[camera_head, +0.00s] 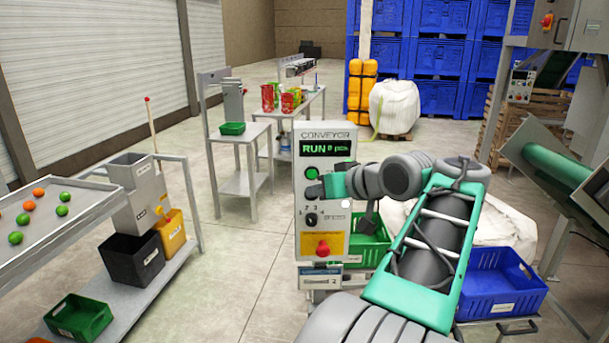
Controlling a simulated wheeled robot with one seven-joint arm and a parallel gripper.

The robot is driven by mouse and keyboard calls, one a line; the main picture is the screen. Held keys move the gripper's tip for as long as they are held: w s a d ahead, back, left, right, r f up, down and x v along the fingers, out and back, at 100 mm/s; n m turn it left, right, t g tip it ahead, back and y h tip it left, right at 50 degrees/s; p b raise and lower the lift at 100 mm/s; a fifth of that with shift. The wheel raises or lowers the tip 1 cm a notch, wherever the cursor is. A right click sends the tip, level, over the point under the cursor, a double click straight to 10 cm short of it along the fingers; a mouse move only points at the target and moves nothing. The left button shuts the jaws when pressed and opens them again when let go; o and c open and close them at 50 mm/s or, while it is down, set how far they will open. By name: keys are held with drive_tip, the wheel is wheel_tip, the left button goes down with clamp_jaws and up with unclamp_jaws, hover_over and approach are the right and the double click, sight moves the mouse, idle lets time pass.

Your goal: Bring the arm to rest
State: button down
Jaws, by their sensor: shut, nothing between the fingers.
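My arm reaches up from the bottom of the view and bends left at the wrist, in front of the conveyor control panel (324,142). My gripper (314,190) is at the left end of the wrist, over the middle of the panel's face. It looks shut and empty, and it is small in this view. I cannot tell whether its tips touch the panel. The panel display (328,148) reads RUN. A green button (311,173) shows just above the gripper, a black knob (311,220) below it, and a red knob (322,248) on yellow lower down.
The floor (238,265) between is clear.

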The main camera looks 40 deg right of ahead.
drive_tip(key=w+a+f+n+g+y, duration=0.1)
drive_tip(key=w+a+f+g, duration=0.1)
drive_tip(key=a+f, duration=0.6)
drive_tip(key=w+a+f+n+g, duration=0.1)
drive_tip(key=w+a+f+g, duration=0.15)
drive_tip(key=a, duration=0.85)
drive_tip(key=s+a+f+n+g, duration=0.1)
drive_tip(key=s+a+f+g, duration=0.3)
drive_tip(key=s+a+f, duration=0.7)
drive_tip(key=shift+s+a+f+h, duration=0.2)
drive_tip(key=shift+s+f+h, duration=0.1)
drive_tip(key=shift+s+f, duration=0.4)
drive_tip(key=shift+s+r, duration=0.1)
drive_tip(key=shift+r, duration=0.05)
